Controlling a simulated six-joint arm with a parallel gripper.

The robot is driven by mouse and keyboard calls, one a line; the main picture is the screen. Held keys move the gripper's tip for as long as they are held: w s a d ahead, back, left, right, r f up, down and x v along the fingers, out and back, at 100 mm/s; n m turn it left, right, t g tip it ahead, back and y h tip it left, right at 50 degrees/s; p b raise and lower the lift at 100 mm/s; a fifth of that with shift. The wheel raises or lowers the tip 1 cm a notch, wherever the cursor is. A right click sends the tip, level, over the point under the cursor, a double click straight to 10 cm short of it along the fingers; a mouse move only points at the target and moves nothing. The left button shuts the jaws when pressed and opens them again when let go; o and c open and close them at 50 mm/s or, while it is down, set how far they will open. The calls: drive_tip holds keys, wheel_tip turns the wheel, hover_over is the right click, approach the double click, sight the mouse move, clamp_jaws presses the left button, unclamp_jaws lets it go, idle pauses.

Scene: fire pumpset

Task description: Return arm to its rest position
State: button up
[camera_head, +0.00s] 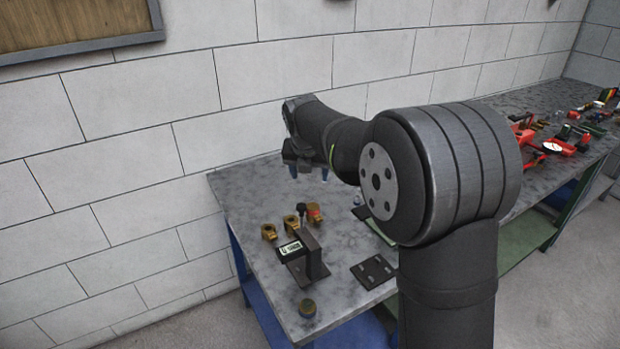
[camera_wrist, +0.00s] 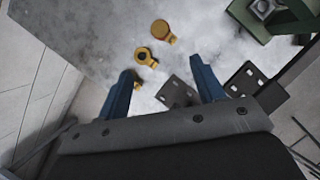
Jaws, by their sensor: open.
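My gripper (camera_head: 309,172) hangs above the far part of the grey workbench (camera_head: 240,188), fingers pointing down, with my arm reaching over the bench from the right. In the wrist view its two blue fingers (camera_wrist: 163,88) are spread apart with nothing held between them. Brass fittings stand on the bench below: one at the left (camera_head: 269,232), one in the middle (camera_head: 291,222) and one with a red part (camera_head: 314,212). In the wrist view two yellow fittings (camera_wrist: 164,32) lie beyond the fingers. My arm hides part of the bench.
A dark bracket (camera_head: 310,255) with a small display device (camera_head: 290,249) stands near the fittings. A slotted dark plate (camera_head: 372,271) and a small round cap (camera_head: 307,308) lie nearer. Red tools (camera_head: 560,146) crowd the bench at right. A brick wall (camera_head: 130,140) borders the back.

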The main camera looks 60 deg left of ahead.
sight(313, 206)
idle(0.3)
drive_tip(key=x, duration=1.7)
drive_tip(key=shift+f, duration=0.2)
drive_tip(key=shift+r, duration=0.15)
drive_tip(key=v, duration=1.8)
drive_tip(key=x, duration=1.8)
wheel_tip(313, 206, up, 5)
drive_tip(key=shift+w+a+f, duration=0.1)
drive_tip(key=shift+f, duration=0.1)
drive_tip(key=w+d+m+h, duration=0.1)
drive_tip(key=w+d+m, duration=0.2)
drive_tip(key=w, duration=0.7)
drive_tip(key=w+d+r+m+t+h, duration=0.1)
drive_tip(key=w+d+m, duration=0.2)
drive_tip(key=w+d, duration=0.4)
drive_tip(key=w+d+m+h, duration=0.1)
drive_tip(key=w+d+m, duration=0.2)
drive_tip(key=w, duration=1.1)
drive_tip(key=shift+d+r+m+t, duration=0.3)
drive_tip(key=shift+d+r+t, duration=0.1)
drive_tip(key=shift+d, duration=0.5)
